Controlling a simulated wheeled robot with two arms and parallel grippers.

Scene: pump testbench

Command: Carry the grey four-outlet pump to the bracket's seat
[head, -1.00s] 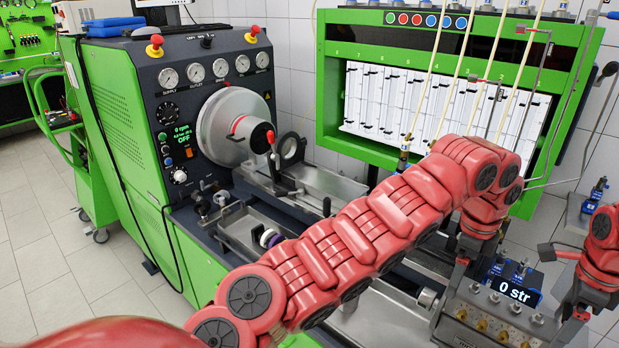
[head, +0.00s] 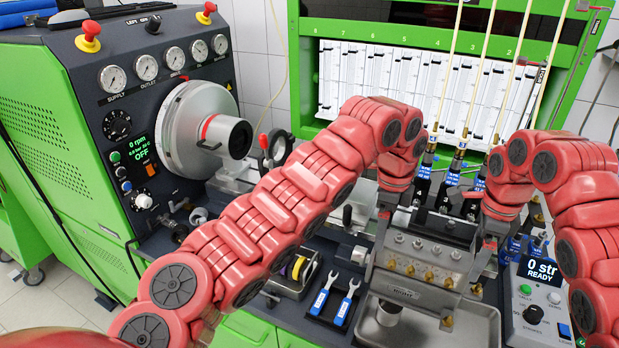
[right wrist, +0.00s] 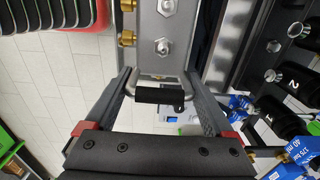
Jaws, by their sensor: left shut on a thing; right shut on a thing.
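The grey four-outlet pump (head: 425,266) is a metal block with brass fittings along its front face. It hangs between my two grippers in the head view, above a metal tray. My left gripper (head: 380,232) is shut on its left end, and my right gripper (head: 488,243) is shut on its right end. In the right wrist view the pump body (right wrist: 165,35) is at the top, and my right gripper (right wrist: 160,82) holds its end handle (right wrist: 160,97), with a black grip. A black ring-shaped bracket (head: 277,148) stands beside the drive wheel, partly hidden by my left arm.
The drive wheel (head: 205,132) and gauge panel are at left. The metal tray (head: 480,322) lies under the pump. Wrenches (head: 347,302) lie left of it. Black injectors (head: 447,193) stand behind the pump. A display box (head: 541,270) is at right.

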